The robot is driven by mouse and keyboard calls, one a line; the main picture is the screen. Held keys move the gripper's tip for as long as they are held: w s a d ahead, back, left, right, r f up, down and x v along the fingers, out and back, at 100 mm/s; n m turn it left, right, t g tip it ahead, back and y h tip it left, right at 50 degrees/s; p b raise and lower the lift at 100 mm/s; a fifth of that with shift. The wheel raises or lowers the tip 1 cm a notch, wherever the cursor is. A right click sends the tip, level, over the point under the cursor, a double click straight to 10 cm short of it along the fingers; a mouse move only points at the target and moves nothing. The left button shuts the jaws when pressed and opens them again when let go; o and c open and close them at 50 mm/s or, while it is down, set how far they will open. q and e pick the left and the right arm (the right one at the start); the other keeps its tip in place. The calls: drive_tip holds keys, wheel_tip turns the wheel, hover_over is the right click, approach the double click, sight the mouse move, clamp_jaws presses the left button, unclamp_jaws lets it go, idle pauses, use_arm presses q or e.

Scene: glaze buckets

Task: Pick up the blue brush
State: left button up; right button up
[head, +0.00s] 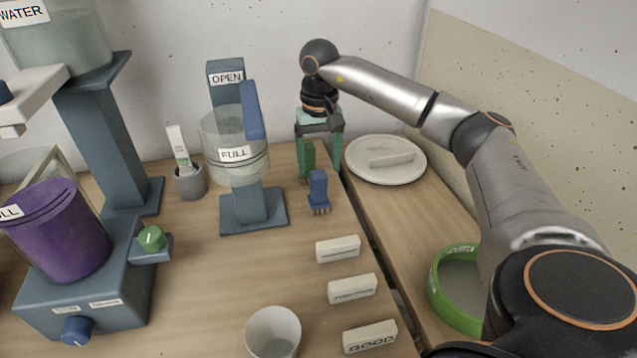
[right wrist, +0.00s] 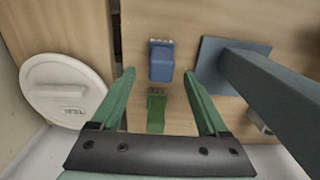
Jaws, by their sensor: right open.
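My right gripper (head: 320,174) is open, pointing down over the brushes with green fingers. It also shows in the right wrist view (right wrist: 160,74), holding nothing. My left gripper is not in view.
A clear bucket labelled FULL (head: 233,153) on a blue stand is close left of the brushes. White blocks (head: 338,249) line the table's right side. A white cup (head: 273,334) stands in front.

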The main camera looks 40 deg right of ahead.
sight(319, 173)
wheel_tip(319, 173, down, 6)
drive_tip(key=shift+r, duration=0.1)
idle(0.4)
clamp_jaws()
idle(0.4)
